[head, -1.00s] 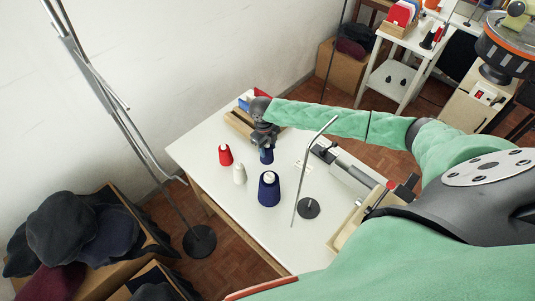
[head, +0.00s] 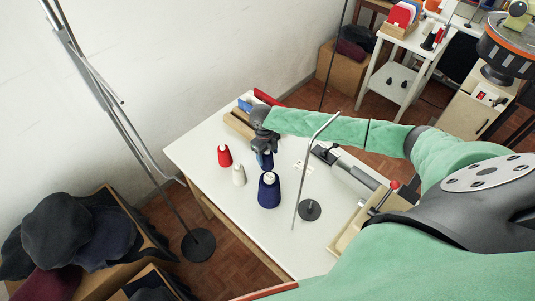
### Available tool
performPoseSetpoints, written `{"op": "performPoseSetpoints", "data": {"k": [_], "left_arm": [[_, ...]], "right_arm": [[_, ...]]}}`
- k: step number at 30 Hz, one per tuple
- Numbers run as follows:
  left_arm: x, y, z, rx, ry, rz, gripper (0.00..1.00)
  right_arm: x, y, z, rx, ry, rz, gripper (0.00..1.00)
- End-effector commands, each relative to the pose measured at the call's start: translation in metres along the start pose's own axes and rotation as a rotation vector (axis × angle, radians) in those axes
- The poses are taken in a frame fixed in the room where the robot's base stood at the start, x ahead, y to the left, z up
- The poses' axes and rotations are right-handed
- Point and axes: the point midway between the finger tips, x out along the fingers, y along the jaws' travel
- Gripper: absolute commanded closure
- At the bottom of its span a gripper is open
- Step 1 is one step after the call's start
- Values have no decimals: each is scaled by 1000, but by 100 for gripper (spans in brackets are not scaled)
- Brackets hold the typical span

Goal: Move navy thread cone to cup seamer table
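A large navy thread cone (head: 269,191) stands upright on the white table (head: 222,210). A smaller dark blue cone (head: 266,161) stands behind it. My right gripper (head: 264,149) points down over the smaller cone, with its fingers at the cone's upper part. The gripper hides the cone's top, and I cannot tell whether the fingers are closed on it. My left gripper is not in view. A machine with an orange ring (head: 507,48) shows at the far right; I cannot tell whether its table is the cup seamer table.
A red cone (head: 224,156) and a white cone (head: 239,175) stand left of the navy cones. A bent metal stand (head: 310,210) rises to the right. A wooden box (head: 238,121) lies at the table's back. A white side table (head: 393,75) stands further off.

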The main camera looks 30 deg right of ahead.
Motion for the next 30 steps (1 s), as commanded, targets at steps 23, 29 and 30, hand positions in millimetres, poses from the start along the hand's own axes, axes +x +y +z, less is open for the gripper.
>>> {"op": "performPoseSetpoints", "data": {"k": [23,29,30], "left_arm": [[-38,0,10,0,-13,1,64],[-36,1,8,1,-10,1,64],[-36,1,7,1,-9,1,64]], "right_arm": [[-73,-1,0,1,-3,-1,36],[-106,0,1,-1,-3,0,36],[-111,0,1,0,-2,0,36]]}}
